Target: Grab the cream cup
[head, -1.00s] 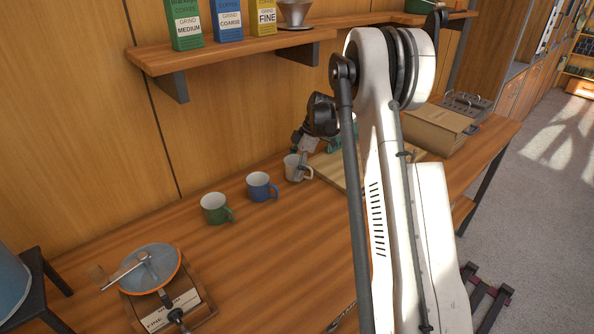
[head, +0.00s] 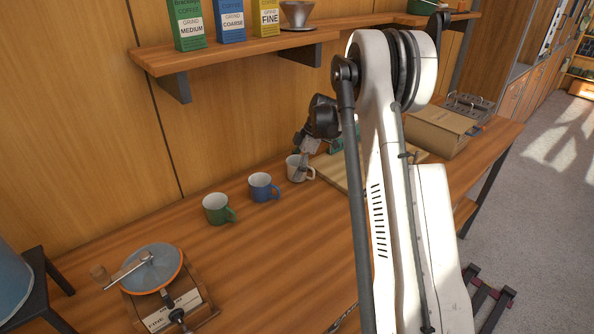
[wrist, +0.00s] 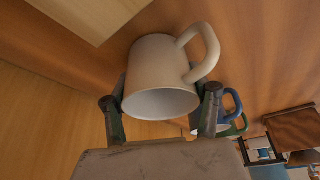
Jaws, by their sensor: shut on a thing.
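The cream cup (head: 294,168) stands on the wooden counter (head: 240,245), to the right of a blue cup and a green cup. In the wrist view the cream cup (wrist: 152,72) sits between the two fingers of my gripper (wrist: 160,108), its open rim facing the camera and its handle to the upper right. My gripper (head: 301,163) is shut on the cream cup in the head view, a dark finger showing at its side. Part of my gripper is hidden behind my arm and the cup. I cannot tell whether the cup touches the counter.
The blue cup (head: 262,187) and the green cup (head: 216,209) stand close by on the left. A wooden board (head: 338,171) lies right of the cream cup. A shelf (head: 240,52) with coffee boxes hangs above. A grinder (head: 155,275) is at the front left.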

